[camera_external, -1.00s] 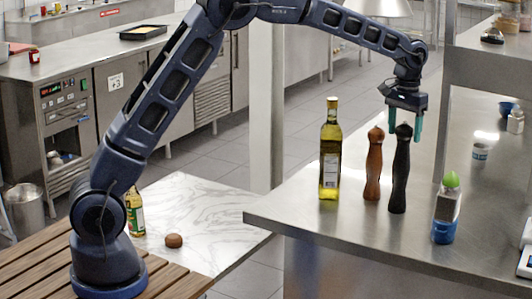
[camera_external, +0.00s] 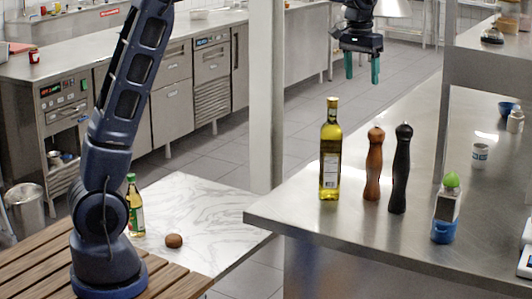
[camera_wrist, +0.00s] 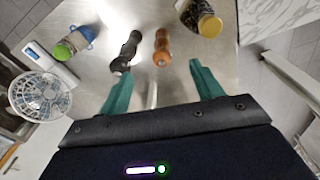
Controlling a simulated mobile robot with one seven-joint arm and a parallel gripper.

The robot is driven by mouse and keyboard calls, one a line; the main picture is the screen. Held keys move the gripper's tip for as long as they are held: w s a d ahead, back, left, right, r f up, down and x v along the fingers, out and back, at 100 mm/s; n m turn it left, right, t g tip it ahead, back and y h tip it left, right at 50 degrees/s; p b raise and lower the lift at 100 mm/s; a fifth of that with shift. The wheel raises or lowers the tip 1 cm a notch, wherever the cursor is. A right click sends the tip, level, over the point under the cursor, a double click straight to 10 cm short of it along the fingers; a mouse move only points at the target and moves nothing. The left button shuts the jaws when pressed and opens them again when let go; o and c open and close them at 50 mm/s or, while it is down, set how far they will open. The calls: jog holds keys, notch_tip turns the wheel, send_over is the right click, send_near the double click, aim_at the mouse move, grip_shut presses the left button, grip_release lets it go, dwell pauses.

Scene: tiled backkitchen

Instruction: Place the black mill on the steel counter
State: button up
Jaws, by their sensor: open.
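The black mill (camera_external: 400,170) stands upright on the steel counter (camera_external: 330,228), just right of a brown wooden mill (camera_external: 374,165). In the wrist view the black mill (camera_wrist: 127,50) shows beyond my fingers, beside the brown mill (camera_wrist: 162,48). My gripper (camera_external: 362,68) is open and empty, with green fingers pointing down. It is raised above and apart from the mills. In the wrist view its two fingers (camera_wrist: 160,90) are spread wide with nothing between them.
An oil bottle (camera_external: 330,150) stands left of the mills. A green-topped container in a blue base (camera_external: 446,212) stands to their right. A post (camera_external: 266,95) rises behind the marble table (camera_external: 195,215), which holds a bottle (camera_external: 134,205) and a brown round object (camera_external: 173,241).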

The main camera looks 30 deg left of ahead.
jog(key=s+a+r+n+t, duration=0.1)
jog(key=s+a+r, duration=0.1)
jog(key=s+a, duration=0.75)
jog(key=s+a+r+t, duration=0.15)
jog(key=s+a, duration=0.35)
jog(key=a, duration=0.9)
jog(key=s+a+f, duration=0.3)
jog(key=s+a, duration=0.1)
jog(key=s, duration=0.3)
jog(key=s+a+f+n+t, duration=0.1)
jog(key=s+a+f, duration=0.2)
jog(key=s, duration=0.5)
jog(key=s+a+f, duration=0.3)
jog(key=s+a, duration=0.3)
jog(key=s, duration=0.1)
jog(key=shift+s, duration=0.2)
